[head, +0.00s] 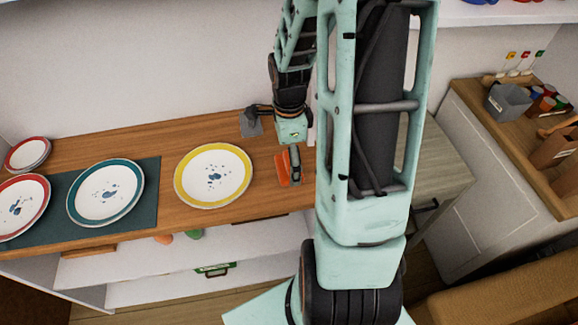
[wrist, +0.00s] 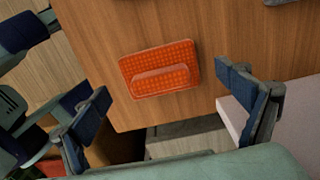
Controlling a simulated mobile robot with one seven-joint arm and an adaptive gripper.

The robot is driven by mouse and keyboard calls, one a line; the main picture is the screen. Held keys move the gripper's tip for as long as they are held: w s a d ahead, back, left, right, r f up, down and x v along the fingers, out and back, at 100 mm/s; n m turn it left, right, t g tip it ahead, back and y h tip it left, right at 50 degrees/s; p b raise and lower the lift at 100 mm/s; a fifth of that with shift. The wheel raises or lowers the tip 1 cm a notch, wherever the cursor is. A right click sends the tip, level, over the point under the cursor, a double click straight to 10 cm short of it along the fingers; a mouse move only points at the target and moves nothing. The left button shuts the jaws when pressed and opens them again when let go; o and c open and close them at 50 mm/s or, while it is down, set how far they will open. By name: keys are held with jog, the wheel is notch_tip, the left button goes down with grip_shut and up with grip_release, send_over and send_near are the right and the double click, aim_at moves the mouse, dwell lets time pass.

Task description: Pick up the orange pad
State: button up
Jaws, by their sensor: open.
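The orange pad (wrist: 150,60) lies flat on the wooden counter in the wrist view, close to the counter's edge. It has a textured top with a raised bar across it. In the head view the pad (head: 282,171) shows to the right of the yellow-rimmed plate, partly hidden by my gripper. My gripper (wrist: 167,103) is open and empty, with one blue-padded finger on each side of the pad's line in the wrist view. The fingers appear apart from the pad. In the head view my gripper (head: 275,141) hangs over the counter beside the pad.
A yellow-rimmed plate (head: 214,176) stands left of the pad. A teal-rimmed plate (head: 106,192) and a red-rimmed plate (head: 18,207) lie on a dark mat (head: 150,178) farther left. A grey container (head: 508,102) stands on the right-hand counter. Bare wood surrounds the pad.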

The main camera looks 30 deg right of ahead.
jog(key=shift+f, duration=0.6)
jog(key=shift+c, duration=0.7)
jog(key=c, duration=1.1)
jog(key=shift+r, duration=0.1)
